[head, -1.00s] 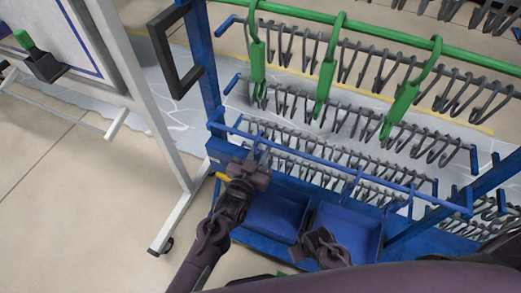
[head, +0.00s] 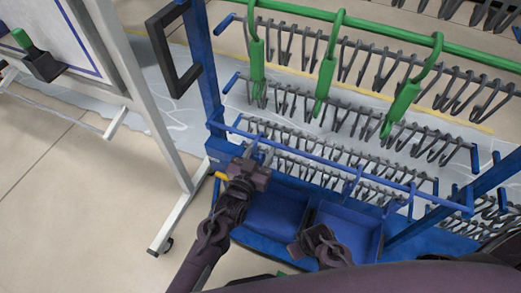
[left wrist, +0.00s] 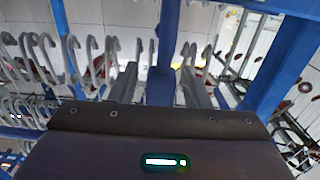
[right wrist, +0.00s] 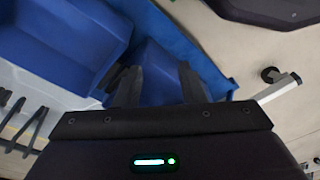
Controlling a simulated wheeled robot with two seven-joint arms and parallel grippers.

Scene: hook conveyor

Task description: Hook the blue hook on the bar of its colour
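A blue bar (head: 300,155) crosses the front of the blue rack, low in the head view. Narrow blue pieces (head: 351,186) stand along it; I cannot tell whether any is the blue hook. My left gripper (head: 260,154) is near the bar's left end, above the bins. In the left wrist view its two fingers (left wrist: 158,88) are apart, with a blue upright shape (left wrist: 166,45) showing between them; contact is unclear. My right gripper (right wrist: 157,85) is open and empty, pointing over the blue bins.
Three green hooks (head: 325,85) hang on a green bar (head: 390,42) above. Rows of grey hooks (head: 370,128) fill the rack. Two blue bins (head: 345,222) sit at its base. A white-framed board (head: 140,90) stands to the left.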

